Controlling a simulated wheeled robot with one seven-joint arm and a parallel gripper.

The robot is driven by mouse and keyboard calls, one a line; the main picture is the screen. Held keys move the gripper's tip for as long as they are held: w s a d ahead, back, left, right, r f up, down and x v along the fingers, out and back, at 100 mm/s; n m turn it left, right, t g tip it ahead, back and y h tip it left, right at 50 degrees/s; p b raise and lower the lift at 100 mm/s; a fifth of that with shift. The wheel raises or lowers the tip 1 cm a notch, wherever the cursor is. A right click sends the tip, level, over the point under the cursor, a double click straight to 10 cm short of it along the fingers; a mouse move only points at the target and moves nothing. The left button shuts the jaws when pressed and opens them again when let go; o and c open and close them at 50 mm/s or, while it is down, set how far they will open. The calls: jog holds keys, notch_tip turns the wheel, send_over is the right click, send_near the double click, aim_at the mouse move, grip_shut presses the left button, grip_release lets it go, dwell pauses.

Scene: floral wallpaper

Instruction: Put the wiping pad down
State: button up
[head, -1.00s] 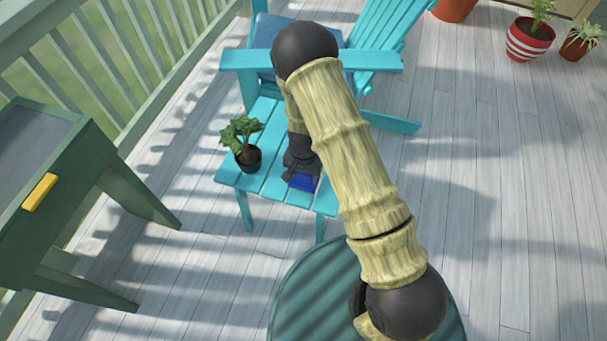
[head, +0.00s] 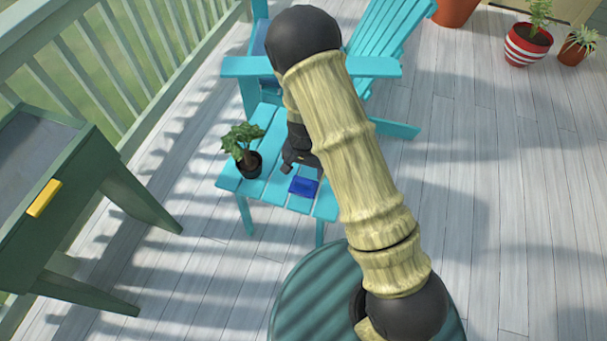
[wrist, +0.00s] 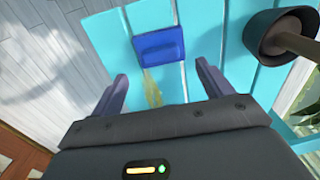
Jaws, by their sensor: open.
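The blue wiping pad (head: 303,186) lies flat on the turquoise slatted table (head: 229,178), near its front edge. In the wrist view the pad (wrist: 160,43) lies beyond my fingertips, and a yellowish streak shows on the slats between it and my gripper. My gripper (wrist: 160,84) is open and empty, its two fingers apart and clear of the pad. In the head view my gripper (head: 292,167) is partly hidden behind my arm, just behind the pad and above the table.
A potted plant (head: 247,163) stands on the table left of my gripper; its dark pot (wrist: 278,34) shows at the right in the wrist view. A turquoise chair (head: 385,50) is behind. A green cabinet (head: 100,190) stands left. Open deck lies right.

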aim_at(304, 181)
jog(key=shift+r+p, duration=0.35)
jog(key=shift+r, duration=2.05)
jog(key=shift+r, duration=0.1)
jog(key=s+d+r+n+t, duration=0.1)
jog(key=s+d+r+n, duration=0.1)
jog(key=s+d+r, duration=0.4)
jog(key=s+d+r+n+t, duration=0.1)
jog(key=s+d+r, duration=0.5)
jog(key=r, duration=0.7)
jog(key=shift+s+d+r+n+t, duration=0.25)
jog(key=shift+d+n, duration=0.25)
jog(key=shift+d, duration=0.3)
jog(key=w+p+v, duration=0.2)
jog(key=p+v, duration=0.7)
jog(key=w+r+p+v, duration=0.1)
jog(key=w+p+v, duration=0.1)
jog(key=p+v, duration=0.7)
jog(key=shift+r+p, duration=0.2)
jog(key=shift+p, duration=0.4)
